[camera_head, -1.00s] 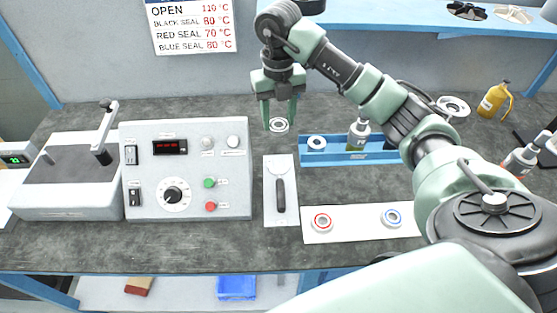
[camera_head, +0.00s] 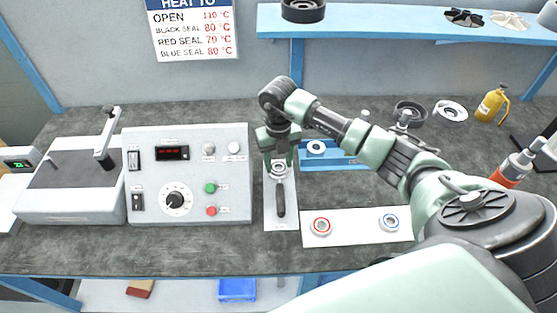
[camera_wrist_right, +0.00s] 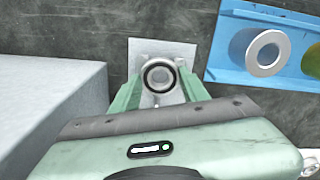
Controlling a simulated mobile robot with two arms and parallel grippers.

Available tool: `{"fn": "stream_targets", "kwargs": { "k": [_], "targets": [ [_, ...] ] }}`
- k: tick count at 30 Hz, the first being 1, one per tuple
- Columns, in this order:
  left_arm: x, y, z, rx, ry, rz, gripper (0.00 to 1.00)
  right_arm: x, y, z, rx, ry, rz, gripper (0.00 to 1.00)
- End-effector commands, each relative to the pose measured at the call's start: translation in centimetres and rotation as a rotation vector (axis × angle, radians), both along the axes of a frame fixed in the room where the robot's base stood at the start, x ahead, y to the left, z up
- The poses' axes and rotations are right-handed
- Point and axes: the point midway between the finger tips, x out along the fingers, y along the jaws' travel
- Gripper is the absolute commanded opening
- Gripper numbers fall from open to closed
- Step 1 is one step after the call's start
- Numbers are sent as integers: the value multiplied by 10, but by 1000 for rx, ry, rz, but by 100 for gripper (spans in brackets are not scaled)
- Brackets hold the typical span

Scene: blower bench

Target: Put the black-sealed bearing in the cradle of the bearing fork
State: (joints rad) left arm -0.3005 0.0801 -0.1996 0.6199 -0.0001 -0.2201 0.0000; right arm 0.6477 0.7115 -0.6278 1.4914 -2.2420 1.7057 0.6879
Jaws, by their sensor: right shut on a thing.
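The black-sealed bearing (camera_wrist_right: 148,78), a metal ring with a black band, is between the fingers of my right gripper (camera_wrist_right: 160,78), which is shut on it. In the head view, my right gripper (camera_head: 279,168) holds the bearing over the head end of the bearing fork (camera_head: 281,201). The fork lies on a white mat (camera_head: 270,224), its dark handle toward me. The fork's cradle is mostly hidden by the gripper and bearing. I cannot tell whether the bearing touches it. My left gripper is not in view.
A control box (camera_head: 188,178) stands left of the mat. A blue tray (camera_head: 345,163) with a plain ring is to the right. A red-sealed bearing (camera_head: 321,226) and a blue-sealed bearing (camera_head: 390,222) lie on a white strip at the right front.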

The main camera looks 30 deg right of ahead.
Motion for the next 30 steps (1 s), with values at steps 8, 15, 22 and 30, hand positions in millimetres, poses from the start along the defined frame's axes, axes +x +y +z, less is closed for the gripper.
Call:
{"fn": "stream_targets", "kwargs": {
  "k": [8, 15, 22, 30],
  "targets": [
    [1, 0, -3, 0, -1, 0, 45, 0, 0, -3, 0, -1, -1, 48],
    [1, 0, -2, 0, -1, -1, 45, 0, 0, -2, 0, -1, -1, 67],
    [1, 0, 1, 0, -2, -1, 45, 0, 0, 4, 0, -1, 0, 67],
    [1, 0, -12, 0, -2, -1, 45, 2, -1, 50, -2, -8, 0, 67]
  ]
}}
